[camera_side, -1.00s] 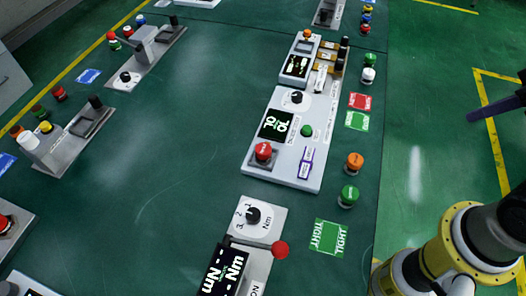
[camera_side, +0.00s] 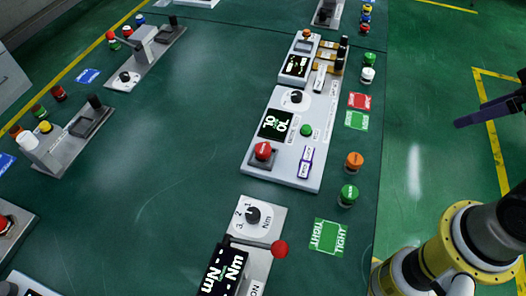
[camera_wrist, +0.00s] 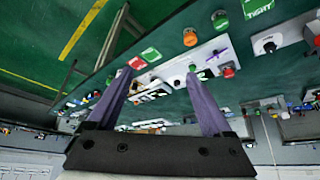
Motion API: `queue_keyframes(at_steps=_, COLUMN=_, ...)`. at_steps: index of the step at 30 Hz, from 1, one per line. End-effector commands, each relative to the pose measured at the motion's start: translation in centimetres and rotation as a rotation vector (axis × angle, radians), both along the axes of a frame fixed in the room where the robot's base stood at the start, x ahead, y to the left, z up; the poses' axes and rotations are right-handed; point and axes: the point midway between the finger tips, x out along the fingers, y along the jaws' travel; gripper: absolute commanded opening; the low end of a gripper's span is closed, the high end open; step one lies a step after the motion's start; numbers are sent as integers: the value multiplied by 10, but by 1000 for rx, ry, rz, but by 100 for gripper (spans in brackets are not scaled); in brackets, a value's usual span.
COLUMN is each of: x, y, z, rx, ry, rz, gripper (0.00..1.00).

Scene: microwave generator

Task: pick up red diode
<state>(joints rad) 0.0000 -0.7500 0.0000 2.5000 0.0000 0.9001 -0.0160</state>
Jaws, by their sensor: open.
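Several small red capped pieces show in the side view, and I cannot tell which is the red diode. One red piece (camera_side: 364,29) stands at the far end beside blue and yellow ones. Another red piece (camera_side: 59,93) stands at the left beside a green one, and a third (camera_side: 111,35) is at the far left. My gripper shows at the right edge of the side view only as a dark purple finger, off the table and apart from all pieces. In the wrist view my gripper (camera_wrist: 158,74) has its two purple fingers spread, with nothing held between them.
A grey panel (camera_side: 285,170) with a red button (camera_side: 263,150) stands mid-table. Orange (camera_side: 354,162) and green (camera_side: 348,195) pieces stand right of it. A device with a red-balled lever (camera_side: 280,249) is in front. The green table left of the panel is largely clear.

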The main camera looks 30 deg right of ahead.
Motion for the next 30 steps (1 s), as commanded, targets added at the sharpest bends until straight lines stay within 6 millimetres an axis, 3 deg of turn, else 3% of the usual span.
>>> queue_keyframes(at_steps=4, x=-2, y=0, z=1, rx=-53, ry=8, rz=100, gripper=84)
queue_keyframes(at_steps=8, x=12, y=0, z=28, rx=-139, ry=-21, rz=254, gripper=84)
queue_keyframes(at_steps=17, x=90, y=26, z=80, rx=-328, ry=23, rz=737, gripper=84)
queue_keyframes(at_steps=23, x=161, y=72, z=85, rx=-420, ry=77, rz=1102, gripper=84)
queue_keyframes(at_steps=26, x=194, y=104, z=75, rx=-453, ry=106, rz=1274, gripper=84)
queue_keyframes(at_steps=30, x=232, y=156, z=47, rx=-480, ry=150, rz=1489, gripper=84)
